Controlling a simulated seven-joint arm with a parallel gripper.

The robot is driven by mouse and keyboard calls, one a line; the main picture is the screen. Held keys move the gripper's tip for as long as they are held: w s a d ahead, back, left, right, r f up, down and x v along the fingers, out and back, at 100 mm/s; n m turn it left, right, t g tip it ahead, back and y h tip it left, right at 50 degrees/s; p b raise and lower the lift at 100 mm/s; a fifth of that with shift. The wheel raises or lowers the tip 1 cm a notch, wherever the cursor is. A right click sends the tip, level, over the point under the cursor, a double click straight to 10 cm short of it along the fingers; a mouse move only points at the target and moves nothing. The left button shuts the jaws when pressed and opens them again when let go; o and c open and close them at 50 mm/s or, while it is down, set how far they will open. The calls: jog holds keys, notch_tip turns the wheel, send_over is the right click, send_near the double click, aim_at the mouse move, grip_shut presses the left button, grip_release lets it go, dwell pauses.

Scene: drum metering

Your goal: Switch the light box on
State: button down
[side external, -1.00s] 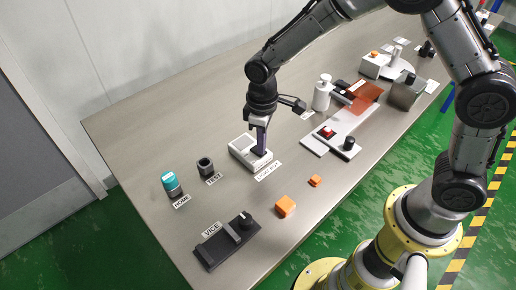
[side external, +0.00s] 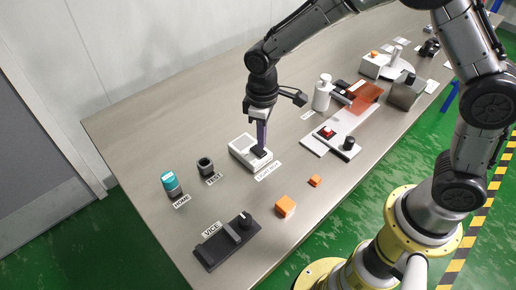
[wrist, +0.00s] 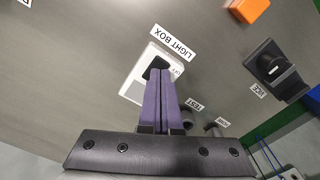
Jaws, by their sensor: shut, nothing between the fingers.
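The light box (side external: 241,146) is a small white box with a pale panel, standing on the table behind its "LIGHT BOX" label (side external: 268,171). It also shows in the wrist view (wrist: 134,88), with a black part (wrist: 154,68) at the end nearest the label. My gripper (side external: 262,152) points down over that label-side end, its purple fingers shut together and empty. In the wrist view the fingertips (wrist: 166,72) are right at the black part and partly hide it. I cannot tell whether they touch it. The panel shows no clear glow.
A teal-topped cylinder (side external: 171,184) labelled HOME and a dark cup (side external: 205,166) labelled TEST stand to the left. The black vice (side external: 228,243) and two orange blocks (side external: 285,206) are nearer the front. A white bottle (side external: 322,92) and a plate with red button (side external: 327,132) are right.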

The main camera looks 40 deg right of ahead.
jog(key=shift+r, duration=2.15)
notch_tip(320, 180, up, 6)
jog(key=t, duration=0.2)
send_over(262, 153)
jog(key=d, duration=0.3)
jog(key=s+d+r+m+t, duration=0.2)
jog(key=s+d+r, duration=0.35)
jog(key=r, duration=0.35)
jog(key=s+d+f+m, duration=0.1)
jog(key=s+d+m, duration=0.1)
jog(key=s, duration=0.6)
jog(key=s+d+f+m+t, duration=0.1)
jog(key=s+d+m, duration=0.1)
jog(key=s, duration=0.7)
jog(key=shift+t, duration=0.3)
